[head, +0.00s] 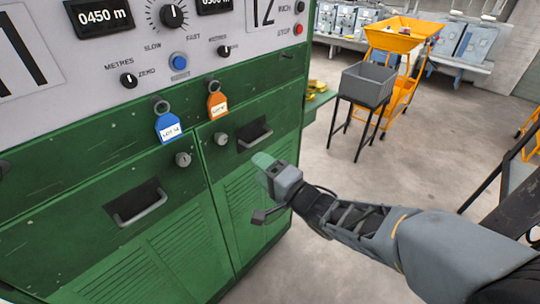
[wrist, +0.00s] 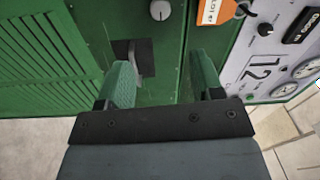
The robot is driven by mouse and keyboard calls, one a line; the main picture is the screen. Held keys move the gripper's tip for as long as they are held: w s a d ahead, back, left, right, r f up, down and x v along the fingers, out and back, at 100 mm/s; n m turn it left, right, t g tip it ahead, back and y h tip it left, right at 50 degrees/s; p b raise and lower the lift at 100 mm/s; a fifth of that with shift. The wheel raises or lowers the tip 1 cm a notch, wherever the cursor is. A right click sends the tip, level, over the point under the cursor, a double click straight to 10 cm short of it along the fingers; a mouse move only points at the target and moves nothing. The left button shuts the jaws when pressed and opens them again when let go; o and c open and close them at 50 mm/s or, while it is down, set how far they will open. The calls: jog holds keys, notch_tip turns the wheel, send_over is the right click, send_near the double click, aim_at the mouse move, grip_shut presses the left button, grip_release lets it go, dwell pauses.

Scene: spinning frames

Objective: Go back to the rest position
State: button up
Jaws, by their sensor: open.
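My gripper (head: 266,168) is in front of the green cabinet (head: 60,215), near its right-hand door, below a recessed handle (head: 255,137). In the wrist view its two green fingers (wrist: 164,78) stand apart with nothing between them. I cannot tell whether a fingertip touches the cabinet. My arm (head: 400,230) reaches in from the lower right.
A blue tag (head: 168,127) and an orange tag (head: 217,104) hang on the cabinet under the control panel (head: 110,50). A grey bin (head: 367,84) on a black stand and a yellow trolley (head: 395,40) are behind. The floor (head: 330,180) right of the cabinet is clear.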

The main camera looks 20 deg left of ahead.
jog(key=w+d+f+n+h, duration=0.3)
jog(key=d+f+n+h, duration=0.2)
jog(key=d+f+h, duration=0.6)
jog(key=s+d+r+g+h, duration=0.2)
jog(key=s+d, duration=0.3)
jog(key=d, duration=0.4)
jog(key=s+d+r+m+g+h, duration=0.1)
jog(key=s+d+r+g+h, duration=0.2)
jog(key=d, duration=0.6)
jog(key=shift+s+d, duration=0.2)
jog(key=shift+s, duration=0.8)
jog(key=shift+c, duration=0.2)
